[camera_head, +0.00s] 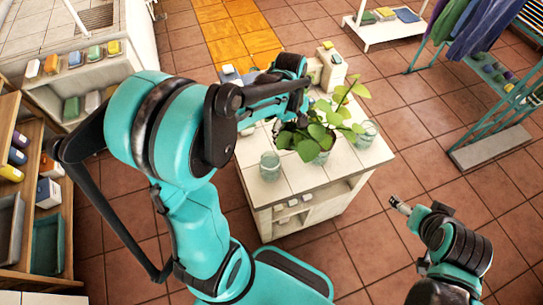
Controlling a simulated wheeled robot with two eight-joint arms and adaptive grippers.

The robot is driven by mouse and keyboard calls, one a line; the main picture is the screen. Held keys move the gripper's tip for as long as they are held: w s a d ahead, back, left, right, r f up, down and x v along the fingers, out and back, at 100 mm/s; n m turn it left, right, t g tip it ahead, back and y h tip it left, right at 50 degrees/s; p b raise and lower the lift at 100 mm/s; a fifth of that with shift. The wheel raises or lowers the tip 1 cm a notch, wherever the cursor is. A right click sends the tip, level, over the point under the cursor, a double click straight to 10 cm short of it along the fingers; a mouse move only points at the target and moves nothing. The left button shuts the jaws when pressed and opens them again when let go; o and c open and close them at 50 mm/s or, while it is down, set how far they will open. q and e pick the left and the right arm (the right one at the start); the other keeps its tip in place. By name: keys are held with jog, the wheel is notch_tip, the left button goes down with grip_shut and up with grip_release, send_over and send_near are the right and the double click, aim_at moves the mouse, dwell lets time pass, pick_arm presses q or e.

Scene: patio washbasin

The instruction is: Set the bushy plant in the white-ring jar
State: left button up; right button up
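A leafy green plant (310,138) stands over the right part of the white tiled counter. A glass jar (318,158) shows under its leaves; I cannot tell whether the stems are inside it. A clear glass jar (270,166) stands at the front left of the counter and another jar (366,134) at the right. I cannot make out which jar has a white ring. My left gripper (298,122) is at the plant's left side, partly hidden by leaves and my arm; its grip is unclear. My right gripper (397,203) is off the counter's right side, its fingers too small to judge.
A white dispenser-like bottle (333,70) stands at the counter's back. Shelves with coloured items (75,80) line the left. A teal rack with hanging cloths (478,35) stands at the right. Tiled floor (395,110) is clear right of the counter.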

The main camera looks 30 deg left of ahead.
pick_arm(q)
jog(key=s+a+f+b, duration=0.1)
jog(key=f, duration=0.1)
jog(key=s+a+f, duration=0.2)
jog(key=f, duration=0.1)
jog(key=s+a+f+b, duration=0.1)
jog(key=a+f, duration=0.1)
jog(key=f, duration=0.1)
jog(key=shift+s+f+b, duration=0.1)
jog(key=shift+s+b, duration=0.15)
jog(key=shift+b, duration=0.05)
jog(key=shift+f+b, duration=0.65)
jog(key=o, duration=1.4)
jog(key=shift+r, duration=0.1)
